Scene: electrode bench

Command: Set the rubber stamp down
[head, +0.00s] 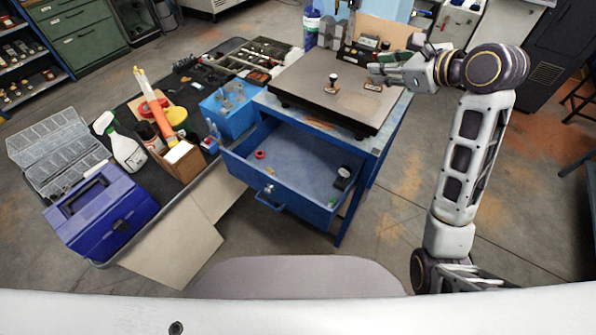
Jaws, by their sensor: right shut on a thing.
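My right gripper (374,74) reaches in from the right over the dark flat plate (312,82) on the blue bench. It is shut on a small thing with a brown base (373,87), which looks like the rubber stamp. The fingers hide most of it, and I cannot tell whether its base touches the plate. A second small stamp-like piece (332,81) with a dark knob stands upright on the plate, to the left of the gripper and apart from it. My left gripper is not in view.
Below the plate, a blue drawer (279,205) stands open with a red ring and a dark item inside. Boxes and bottles stand behind the plate. A blue bin (229,108) and a cluttered dark table lie left. The plate's front and left are clear.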

